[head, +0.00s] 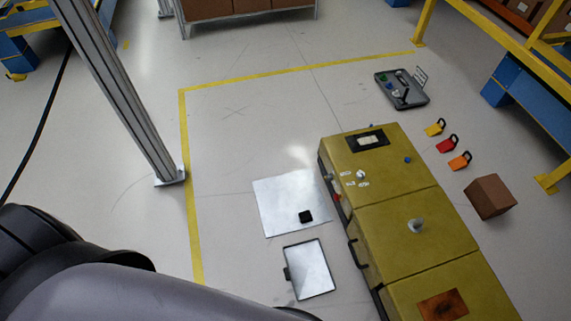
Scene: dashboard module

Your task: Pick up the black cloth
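A small black item (306,216), which may be the black cloth, lies on a silver sheet (275,192) on the floor. It looks compact and roughly square; its material is too small to tell. Neither of my grippers shows in the head view. A large grey and black part of my own body fills the lower left corner.
A yellow module (405,205) stands right of the sheet. A framed panel (309,269) lies below it. A dark tray (402,88), coloured tags (447,143) and a brown box (490,197) lie farther right. A metal post (125,90) stands left.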

